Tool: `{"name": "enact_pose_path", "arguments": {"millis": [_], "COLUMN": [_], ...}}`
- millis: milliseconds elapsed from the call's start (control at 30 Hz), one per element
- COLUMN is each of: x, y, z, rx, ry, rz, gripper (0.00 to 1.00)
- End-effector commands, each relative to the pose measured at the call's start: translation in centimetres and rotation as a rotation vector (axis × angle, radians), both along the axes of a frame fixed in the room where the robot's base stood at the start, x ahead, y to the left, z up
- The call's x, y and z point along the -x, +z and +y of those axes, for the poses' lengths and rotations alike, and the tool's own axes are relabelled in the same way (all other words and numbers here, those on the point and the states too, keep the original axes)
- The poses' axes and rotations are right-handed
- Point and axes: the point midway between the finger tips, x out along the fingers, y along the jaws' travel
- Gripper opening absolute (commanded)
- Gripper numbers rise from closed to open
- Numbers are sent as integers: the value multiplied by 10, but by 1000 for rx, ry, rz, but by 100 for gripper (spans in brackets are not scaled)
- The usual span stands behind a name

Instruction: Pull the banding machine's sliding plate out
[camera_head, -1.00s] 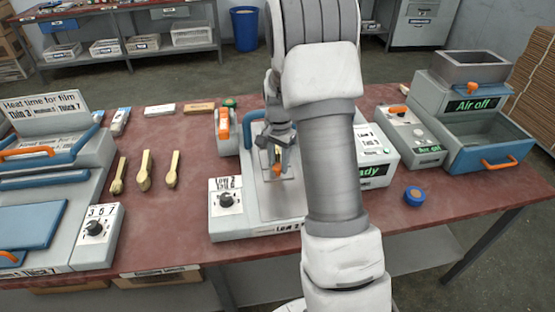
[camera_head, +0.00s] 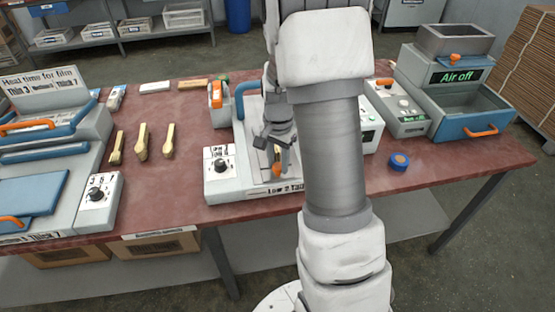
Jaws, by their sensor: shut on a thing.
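The banding machine (camera_head: 221,184) stands at the middle of the table, with a black dial at its front left and a blue handle (camera_head: 243,93) at its back left. Its right part is mostly hidden behind my arm. My gripper (camera_head: 279,163) is low over the machine's front and points down. It is shut on a small orange handle (camera_head: 277,171), apparently the sliding plate's. The pale plate surface around it is largely covered by my gripper and arm, so how far the plate is out is hard to tell.
Three wooden spoons (camera_head: 142,142) lie to the left, beside a blue-and-grey film machine (camera_head: 38,205). A blue tape roll (camera_head: 398,161) lies to the right. An "Air off" machine (camera_head: 462,110) stands at the right end. The table's front edge is close to the banding machine.

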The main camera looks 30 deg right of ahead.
Motion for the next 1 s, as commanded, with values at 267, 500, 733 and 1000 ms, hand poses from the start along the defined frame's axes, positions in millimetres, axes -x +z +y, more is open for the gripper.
{"name": "enact_pose_path", "arguments": {"millis": [267,500,733,1000], "x": [4,5,3,1], "y": [0,-1,-1,18], "z": [1,1,1,0], "rx": [-3,-4,-2,-1], "ry": [0,-1,-1,0], "rz": [11,12,8,3], "gripper": [0,64,69,69]}}
